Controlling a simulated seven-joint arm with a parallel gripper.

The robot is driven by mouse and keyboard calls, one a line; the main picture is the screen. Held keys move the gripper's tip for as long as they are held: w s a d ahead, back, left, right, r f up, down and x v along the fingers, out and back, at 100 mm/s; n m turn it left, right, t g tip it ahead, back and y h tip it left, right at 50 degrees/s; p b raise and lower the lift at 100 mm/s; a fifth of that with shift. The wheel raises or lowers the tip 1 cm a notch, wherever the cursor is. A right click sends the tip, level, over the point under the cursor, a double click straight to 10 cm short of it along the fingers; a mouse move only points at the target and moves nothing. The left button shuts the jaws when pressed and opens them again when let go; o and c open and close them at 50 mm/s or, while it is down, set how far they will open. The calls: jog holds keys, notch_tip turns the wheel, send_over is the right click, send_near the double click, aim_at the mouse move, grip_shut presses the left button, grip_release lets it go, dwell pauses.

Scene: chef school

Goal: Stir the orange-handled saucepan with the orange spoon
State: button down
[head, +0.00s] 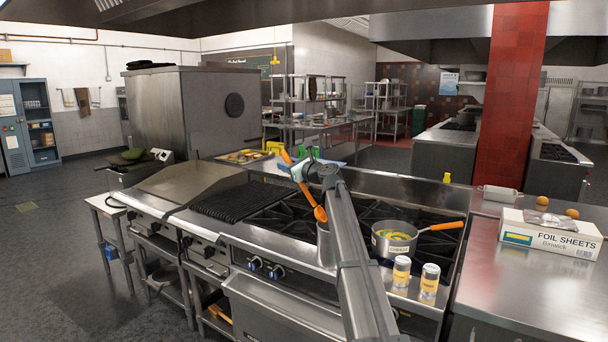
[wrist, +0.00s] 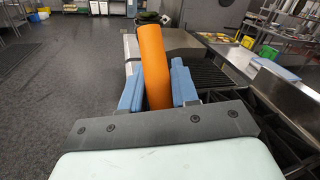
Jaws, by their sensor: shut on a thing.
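My gripper (head: 299,171) is shut on the handle of the orange spoon (head: 319,214). In the wrist view the thick orange handle (wrist: 152,55) stands between the two blue fingers (wrist: 155,90). The spoon hangs slanted, its bowl end down, just above a metal canister (head: 324,246) partly hidden by my arm; I cannot tell if it is fully clear of the rim. The orange-handled saucepan (head: 393,245) sits on the stove at the right of my arm, its handle (head: 447,226) pointing right. Yellow and green food shows inside it.
Two cans with yellow labels (head: 401,272) (head: 430,279) stand in front of the saucepan. A foil sheets box (head: 550,236) and two orange round items (head: 543,201) lie on the right counter. A black grill (head: 232,201) and a flat griddle (head: 190,180) are on the left.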

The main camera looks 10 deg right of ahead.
jog(key=s+a+n+y, duration=0.1)
jog(key=s+a, duration=0.1)
jog(key=a, duration=0.4)
jog(key=shift+s+d+f+m+t+h, duration=0.45)
jog(key=shift+s+d+f+m+h, duration=0.95)
jog(key=shift+s+f, duration=1.85)
jog(key=shift+s+d+f+m+t+h, duration=0.45)
jog(key=shift+s+f+m+h, duration=0.55)
jog(key=shift+s+f+h, duration=1.65)
jog(key=shift+s+d+f+m+t+h, duration=0.4)
jog(key=shift+s+d+f+m+h, duration=0.75)
jog(key=shift+s+f, duration=2.75)
jog(key=w+d+r, duration=0.3)
jog(key=w+r, duration=0.5)
jog(key=r, duration=0.3)
jog(key=w+d+r, duration=0.4)
jog(key=w+r, duration=0.4)
jog(key=r, duration=0.4)
jog(key=w+d+r+n+y, duration=0.1)
jog(key=w+d+y, duration=0.1)
jog(key=d, duration=1.1)
jog(key=w+d+n+y, duration=0.1)
jog(key=w+d+y, duration=0.2)
jog(key=d, duration=1)
notch_tip(320, 180, down, 12)
jog(key=shift+s+t, duration=0.25)
jog(key=shift+t, duration=0.15)
